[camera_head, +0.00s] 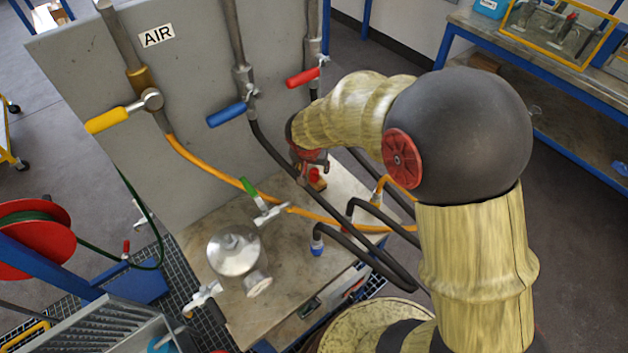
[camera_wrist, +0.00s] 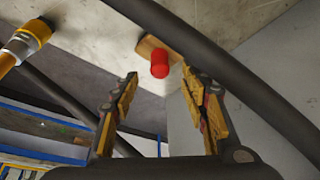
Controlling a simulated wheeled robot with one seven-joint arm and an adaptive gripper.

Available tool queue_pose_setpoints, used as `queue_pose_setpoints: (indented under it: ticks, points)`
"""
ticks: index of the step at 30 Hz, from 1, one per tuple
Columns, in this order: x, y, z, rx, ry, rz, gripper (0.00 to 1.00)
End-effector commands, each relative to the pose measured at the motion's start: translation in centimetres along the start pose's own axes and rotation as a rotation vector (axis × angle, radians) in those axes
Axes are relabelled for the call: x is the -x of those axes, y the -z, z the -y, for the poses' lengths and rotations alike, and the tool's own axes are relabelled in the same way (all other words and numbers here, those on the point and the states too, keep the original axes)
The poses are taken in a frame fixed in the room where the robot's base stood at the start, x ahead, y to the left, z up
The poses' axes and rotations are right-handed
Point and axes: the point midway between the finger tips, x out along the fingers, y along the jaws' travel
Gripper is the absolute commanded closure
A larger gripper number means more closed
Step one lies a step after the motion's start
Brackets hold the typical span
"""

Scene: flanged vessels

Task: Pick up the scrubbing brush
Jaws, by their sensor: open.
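What looks like the scrubbing brush (camera_wrist: 148,46), a small wooden block with a red rounded part, sits at the worktable's far side, by the grey panel. In the wrist view it lies just beyond and between my fingertips, apart from them. In the head view only a bit of the brush (camera_head: 318,185) shows under my gripper (camera_head: 313,165); the rest is hidden by it. My gripper also shows in the wrist view (camera_wrist: 159,86), with its two yellow-and-black fingers spread and nothing between them.
A thick black hose (camera_wrist: 205,65) crosses close by the brush and the right finger. An orange hose (camera_head: 330,219) and more black hoses run over the table (camera_head: 205,236). A metal flanged vessel (camera_head: 235,252) stands at the front left. The grey panel (camera_head: 190,65) rises behind.

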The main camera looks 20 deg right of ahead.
Motion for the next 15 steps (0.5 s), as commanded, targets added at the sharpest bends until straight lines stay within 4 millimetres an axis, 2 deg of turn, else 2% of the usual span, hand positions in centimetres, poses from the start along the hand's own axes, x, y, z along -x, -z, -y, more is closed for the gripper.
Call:
queue_pose_setpoints:
  ticks: [5, 12, 15]
  points:
    - [-1.4, 0.0, 0.0, 0.0, 0.0, 0.0, 0.55]
    - [-4.8, 0.1, 0.1, 0.0, -0.002, 0.002, 0.55]
    - [-5.7, 0.2, 0.1, 0.001, -0.001, 0.0, 0.55]
